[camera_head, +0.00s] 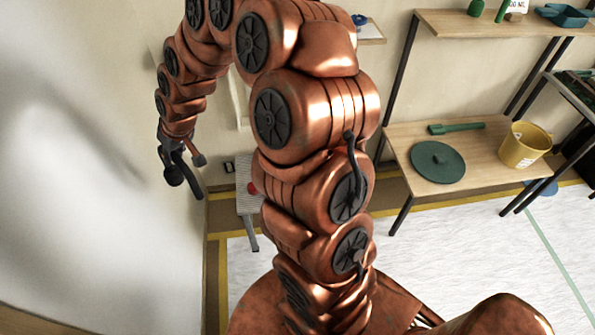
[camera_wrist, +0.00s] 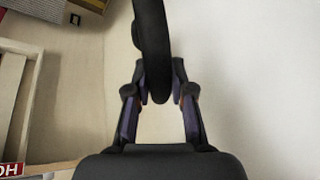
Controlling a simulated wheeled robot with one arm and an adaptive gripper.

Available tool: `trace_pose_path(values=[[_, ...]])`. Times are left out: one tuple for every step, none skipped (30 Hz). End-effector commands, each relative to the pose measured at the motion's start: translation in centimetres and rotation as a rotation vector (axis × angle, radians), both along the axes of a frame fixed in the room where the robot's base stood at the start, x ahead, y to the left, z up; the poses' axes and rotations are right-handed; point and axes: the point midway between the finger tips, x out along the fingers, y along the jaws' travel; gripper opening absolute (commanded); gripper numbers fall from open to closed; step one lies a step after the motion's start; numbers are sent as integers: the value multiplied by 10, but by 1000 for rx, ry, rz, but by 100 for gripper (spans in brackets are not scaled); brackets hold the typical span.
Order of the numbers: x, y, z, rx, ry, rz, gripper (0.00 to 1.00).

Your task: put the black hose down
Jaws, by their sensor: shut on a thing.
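The black hose (camera_wrist: 152,40) shows in the wrist view as a thick, curved black length. It runs from the top edge down between the fingers of my gripper (camera_wrist: 160,90). The fingers are shut on it, and its lower end shows between them. In the head view, my gripper (camera_head: 183,172) hangs at the left, close to the pale wall, with dark parts at its tip. There I cannot clearly tell the hose from the dark fingers.
A wooden shelf unit at the right holds a yellow bucket (camera_head: 524,145), a round green disc (camera_head: 438,162) and a green tool (camera_head: 456,128). A grey slatted object (camera_head: 247,203) stands behind my arm. The white-covered floor (camera_head: 470,245) is largely clear in front of the shelf.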

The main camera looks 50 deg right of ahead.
Motion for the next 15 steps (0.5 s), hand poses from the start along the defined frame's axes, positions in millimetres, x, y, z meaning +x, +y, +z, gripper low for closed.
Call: trace_pose_path(values=[[0,-3,-3,0,-1,-6,0],[0,-5,-6,0,-1,-10,0],[0,-9,-10,0,-1,-17,0],[-1,-13,-13,0,-1,-23,0],[-1,-17,-17,-1,-1,-30,0],[-2,-23,-22,0,-1,-42,0],[-3,-29,-27,-1,-1,-51,0],[-3,-34,-32,-1,-1,-62,0],[-4,-43,-39,-1,-1,-78,0],[-6,-49,-44,-1,-1,-89,0],[-7,-56,-49,-1,-2,-101,0],[-8,-65,-57,-1,-2,-118,0],[-10,-72,-63,0,-2,-132,0],[-11,-79,-68,-1,-2,-144,0],[-14,-90,-76,-2,-2,-163,0]])
